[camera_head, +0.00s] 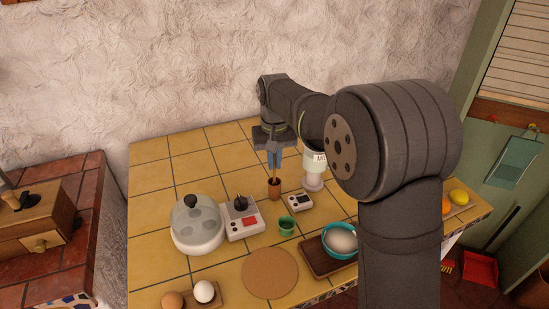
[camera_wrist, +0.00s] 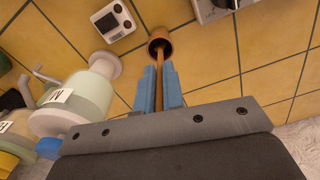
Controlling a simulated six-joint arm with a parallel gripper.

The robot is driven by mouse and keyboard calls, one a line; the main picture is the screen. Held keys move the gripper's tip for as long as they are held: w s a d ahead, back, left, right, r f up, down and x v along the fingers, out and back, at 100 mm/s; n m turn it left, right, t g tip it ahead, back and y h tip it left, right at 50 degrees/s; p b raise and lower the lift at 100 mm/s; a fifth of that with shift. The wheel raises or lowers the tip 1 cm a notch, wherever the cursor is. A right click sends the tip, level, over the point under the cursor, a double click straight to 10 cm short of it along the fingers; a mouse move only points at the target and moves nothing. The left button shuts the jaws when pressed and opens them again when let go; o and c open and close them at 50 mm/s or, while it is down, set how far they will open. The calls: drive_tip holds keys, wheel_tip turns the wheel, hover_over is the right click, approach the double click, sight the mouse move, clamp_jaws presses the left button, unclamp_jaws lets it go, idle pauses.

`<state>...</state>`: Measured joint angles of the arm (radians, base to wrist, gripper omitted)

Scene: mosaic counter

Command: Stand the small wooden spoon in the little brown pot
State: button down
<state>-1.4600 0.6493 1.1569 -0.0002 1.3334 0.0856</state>
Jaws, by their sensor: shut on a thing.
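The little brown pot (camera_head: 274,190) stands on the yellow tiled counter, directly below my gripper (camera_head: 274,163). It also shows at the top of the wrist view (camera_wrist: 163,35). My gripper's blue fingers (camera_wrist: 159,88) are shut on the small wooden spoon (camera_wrist: 159,62), a thin brown stick between them. In the wrist view the spoon runs from the fingers to the pot, and its far end appears to be inside the pot's mouth. Whether it touches the bottom is hidden. In the head view the spoon looks nearly upright.
A pale bottle-like dispenser (camera_head: 313,163) stands close to the right of the pot. A small white device (camera_head: 300,202), a green cup (camera_head: 286,227) and a white control box with a red patch (camera_head: 244,224) are nearby. A glass dome (camera_head: 197,222) stands left; a cork mat (camera_head: 270,272) is in front.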

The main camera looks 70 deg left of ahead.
drive_tip(key=c, duration=1.5)
unclamp_jaws()
drive_tip(key=shift+o, duration=0.2)
wheel_tip(320, 180, up, 18)
drive_tip(key=shift+f, duration=0.25)
wheel_tip(320, 180, down, 17)
drive_tip(key=shift+f, duration=0.15)
drive_tip(key=shift+r, duration=0.45)
drive_tip(key=shift+f, duration=0.1)
